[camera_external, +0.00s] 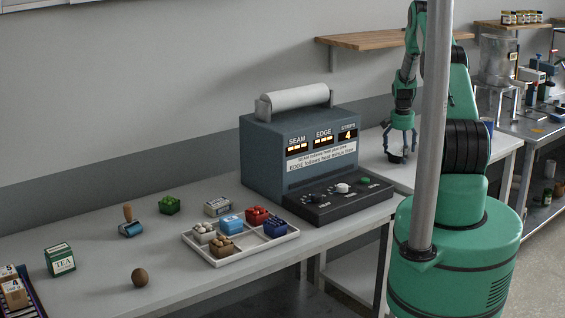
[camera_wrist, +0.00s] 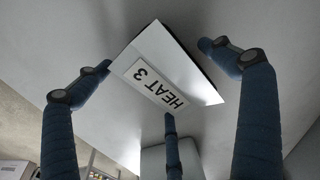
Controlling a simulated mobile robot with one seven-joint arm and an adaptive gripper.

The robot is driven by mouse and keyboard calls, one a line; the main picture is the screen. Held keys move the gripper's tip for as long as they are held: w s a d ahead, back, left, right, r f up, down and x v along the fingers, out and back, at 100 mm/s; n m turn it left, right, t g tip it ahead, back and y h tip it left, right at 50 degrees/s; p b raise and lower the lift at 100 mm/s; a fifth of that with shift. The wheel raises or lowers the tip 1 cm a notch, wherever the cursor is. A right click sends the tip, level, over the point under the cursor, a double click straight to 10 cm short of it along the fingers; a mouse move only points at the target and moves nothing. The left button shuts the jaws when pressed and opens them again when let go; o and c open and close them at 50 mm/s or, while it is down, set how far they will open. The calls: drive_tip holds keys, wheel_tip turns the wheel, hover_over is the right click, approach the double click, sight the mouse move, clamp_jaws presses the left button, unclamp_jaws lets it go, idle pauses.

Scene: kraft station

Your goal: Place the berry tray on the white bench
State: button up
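My gripper (camera_external: 399,145) points down over the right-hand white bench (camera_external: 430,168), near a small dark thing (camera_external: 396,158) on its top. In the wrist view my gripper (camera_wrist: 160,75) has three blue fingers spread apart above a pale plate labelled HEAT 3 (camera_wrist: 157,80); none clearly grips it. A red container with round red pieces (camera_external: 257,215) sits in a white divided tray (camera_external: 196,251) on the left-hand white bench (camera_external: 90,238). I cannot tell for certain that it is the berry tray.
The blue-grey SEAM/EDGE machine (camera_external: 262,160) stands between the divided tray and my arm. A green container (camera_external: 169,204), tea box (camera_external: 60,260), brown ball (camera_external: 139,277) and roller (camera_external: 129,222) lie left. A wooden shelf (camera_external: 365,40) hangs behind my arm.

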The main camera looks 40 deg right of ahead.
sight(400, 152)
drive_tip(key=shift+r, duration=0.15)
wheel_tip(400, 152, up, 12)
drive_tip(key=a, duration=0.1)
drive_tip(key=shift+s+a+b, duration=0.15)
drive_tip(key=shift+s+b, duration=0.15)
drive_tip(key=shift+b, duration=0.1)
idle(0.5)
idle(0.4)
